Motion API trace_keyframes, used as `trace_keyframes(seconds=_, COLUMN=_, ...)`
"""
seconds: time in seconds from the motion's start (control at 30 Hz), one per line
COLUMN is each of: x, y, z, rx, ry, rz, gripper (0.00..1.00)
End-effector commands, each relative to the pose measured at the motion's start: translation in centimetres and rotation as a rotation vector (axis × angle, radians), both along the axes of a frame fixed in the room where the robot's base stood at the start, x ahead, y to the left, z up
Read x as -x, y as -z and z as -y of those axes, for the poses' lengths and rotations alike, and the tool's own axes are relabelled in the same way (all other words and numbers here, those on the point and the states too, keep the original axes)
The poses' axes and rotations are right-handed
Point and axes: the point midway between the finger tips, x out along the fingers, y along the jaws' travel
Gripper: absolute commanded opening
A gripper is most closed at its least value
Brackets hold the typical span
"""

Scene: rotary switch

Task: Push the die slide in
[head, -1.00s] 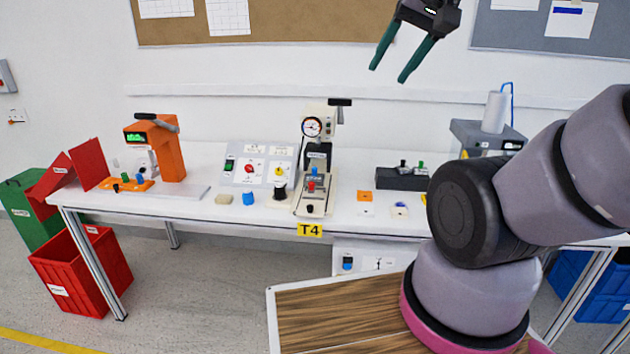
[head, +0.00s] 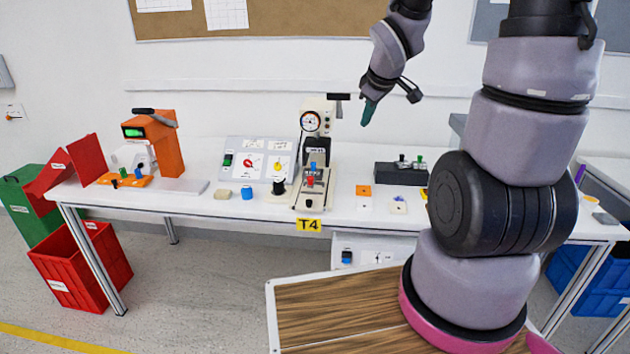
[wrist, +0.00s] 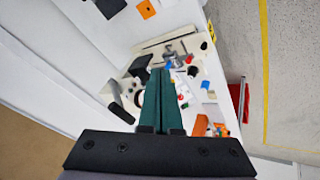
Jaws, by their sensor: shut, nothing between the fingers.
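The press (head: 318,140) with a round gauge and a black lever handle stands on the white table above the T4 label. The die slide (head: 311,196) is a pale plate at its front, with red and blue parts on it and a black knob at the near end. In the wrist view the slide (wrist: 193,72) shows beyond the fingertips. My gripper (head: 366,113) is above and to the right of the press, apart from it, pointing down. In the wrist view the green fingers of my gripper (wrist: 160,75) are together and empty. They hide part of the press there.
A switch panel (head: 258,160) stands left of the press, with a blue cap (head: 247,192) and a black spool (head: 279,187) in front. A dark block (head: 400,173) and an orange piece (head: 363,190) are to the right. An orange machine (head: 165,145) stands at the far left.

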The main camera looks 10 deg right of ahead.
Motion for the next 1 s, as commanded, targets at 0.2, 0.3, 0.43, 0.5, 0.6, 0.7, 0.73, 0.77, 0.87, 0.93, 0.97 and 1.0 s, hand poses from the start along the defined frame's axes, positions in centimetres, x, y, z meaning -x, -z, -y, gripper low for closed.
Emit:
trace_keyframes(seconds=0.2, x=-2.7, y=8.9, z=-3.0, rx=0.067, ry=-0.391, rz=-0.007, gripper=0.00)
trace_keyframes(seconds=0.3, x=-3.0, y=11.8, z=-4.8, rx=0.062, ry=-0.539, rz=0.015, gripper=0.00)
trace_keyframes(seconds=0.43, x=-2.9, y=14.2, z=-6.7, rx=0.046, ry=-0.668, rz=0.046, gripper=0.00)
trace_keyframes(seconds=0.5, x=-2.8, y=14.9, z=-7.2, rx=0.038, ry=-0.705, rz=0.060, gripper=0.00)
trace_keyframes(seconds=0.6, x=-2.9, y=15.4, z=-7.7, rx=0.034, ry=-0.731, rz=0.069, gripper=0.00)
trace_keyframes(seconds=0.7, x=-3.2, y=16.1, z=-8.2, rx=0.032, ry=-0.736, rz=0.070, gripper=0.00)
trace_keyframes(seconds=0.73, x=-3.5, y=16.4, z=-8.3, rx=0.031, ry=-0.735, rz=0.071, gripper=0.00)
trace_keyframes(seconds=0.77, x=-3.7, y=16.7, z=-8.4, rx=0.032, ry=-0.735, rz=0.071, gripper=0.00)
trace_keyframes(seconds=0.87, x=-4.5, y=18.3, z=-9.1, rx=0.032, ry=-0.735, rz=0.068, gripper=0.00)
trace_keyframes(seconds=0.93, x=-5.2, y=19.5, z=-9.6, rx=0.033, ry=-0.734, rz=0.067, gripper=0.00)
trace_keyframes(seconds=0.97, x=-5.5, y=20.0, z=-9.8, rx=0.033, ry=-0.734, rz=0.067, gripper=0.00)
trace_keyframes(seconds=1.0, x=-6.0, y=20.7, z=-10.1, rx=0.032, ry=-0.733, rz=0.068, gripper=0.00)
